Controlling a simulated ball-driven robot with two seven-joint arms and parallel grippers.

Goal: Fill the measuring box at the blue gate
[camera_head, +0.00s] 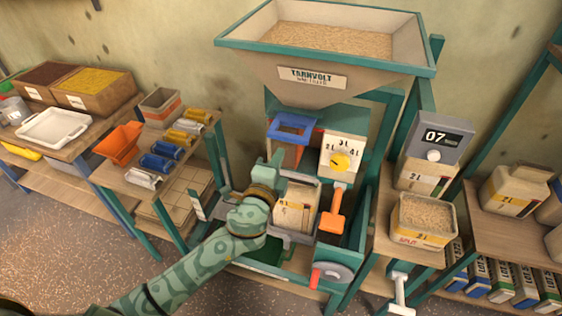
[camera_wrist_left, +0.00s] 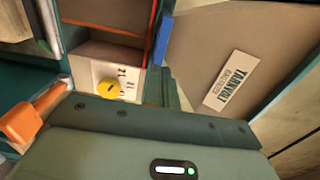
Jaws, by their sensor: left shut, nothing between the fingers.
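The blue gate (camera_head: 292,126) is a blue frame under the large hopper (camera_head: 325,76), which holds pale grain. Its blue edge also shows in the wrist view (camera_wrist_left: 163,38). A beige box with a yellow stripe (camera_head: 296,208), apparently the measuring box, stands below the gate; I cannot tell its fill. My left gripper (camera_head: 275,160) is shut and empty, pointing up just below the gate and left of the dial panel. The dial's yellow knob (camera_head: 341,161) also shows in the wrist view (camera_wrist_left: 109,90). An orange-handled lever (camera_head: 333,211) hangs below it. My right gripper is out of view.
A grain-filled box (camera_head: 423,219) stands on the right stand, below a display reading 07 (camera_head: 440,137). The left shelves hold an orange funnel (camera_head: 119,143), a white tray (camera_head: 46,128) and coloured cylinders. Teal frame posts crowd the gripper's surroundings.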

